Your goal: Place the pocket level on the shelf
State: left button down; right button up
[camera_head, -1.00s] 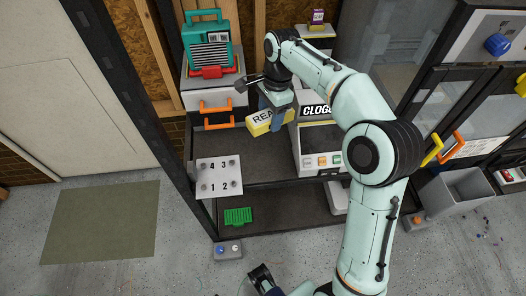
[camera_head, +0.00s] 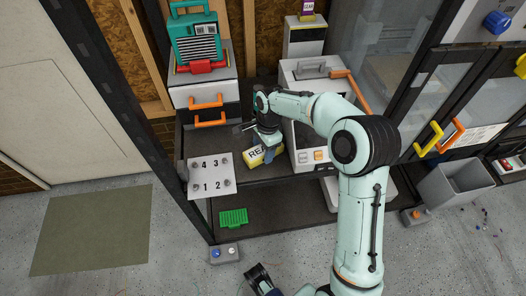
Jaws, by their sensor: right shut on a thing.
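My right gripper (camera_head: 267,152) reaches in over the middle shelf (camera_head: 275,167) and points down. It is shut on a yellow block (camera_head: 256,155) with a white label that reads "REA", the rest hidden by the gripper. This block seems to be the pocket level, but I cannot make out a vial. It is low, close to the shelf surface; I cannot tell whether it touches. A dark part of mine with a bit of blue, likely my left gripper (camera_head: 264,279), shows at the bottom edge, cut off; its fingers cannot be made out.
A white printer (camera_head: 304,140) stands right of the block, partly behind my arm. A white board numbered 1 to 4 (camera_head: 210,178) is at left. A green ridged piece (camera_head: 234,217) lies on the lower shelf. A white unit with orange handles (camera_head: 208,111) is behind left.

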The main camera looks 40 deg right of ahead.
jog(key=shift+f, duration=0.45)
jog(key=o, duration=1.2)
jog(key=shift+f, duration=0.15)
jog(key=r, duration=0.4)
jog(key=d+r+p, duration=0.1)
jog(key=r, duration=0.3)
jog(key=r+p, duration=0.1)
jog(key=r, duration=0.3)
jog(key=shift+d+r, duration=0.15)
jog(key=shift+d, duration=0.05)
